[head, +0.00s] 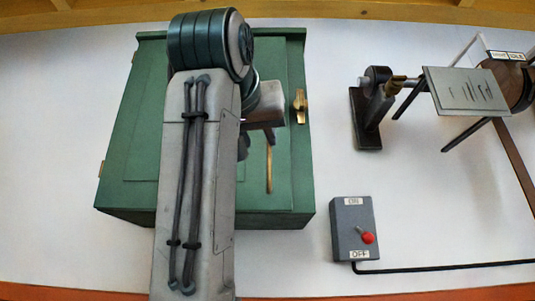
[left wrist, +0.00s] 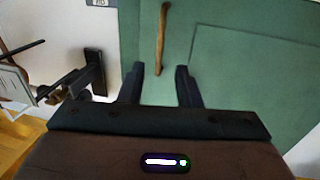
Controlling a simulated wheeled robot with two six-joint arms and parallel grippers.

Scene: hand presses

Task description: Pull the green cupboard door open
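The green cupboard (head: 140,130) is on the white wall, and its door looks shut. Brass hinges show on its left side, and a brass latch (head: 300,106) is at the right edge. A slim brass handle (head: 269,168) stands upright on the door, partly hidden by my left arm; it also shows in the left wrist view (left wrist: 162,35). My left gripper (head: 256,143) is in front of the door. In the left wrist view its fingers (left wrist: 160,72) are apart, with the handle's near end between the tips in the picture, touching neither. My right gripper is out of view.
A grey switch box (head: 346,220) with a red-tipped lever and a black cable is to the right of the cupboard. Further right, a metal plate (head: 465,92) is on a dark stand with thin legs. A wooden beam runs along the top.

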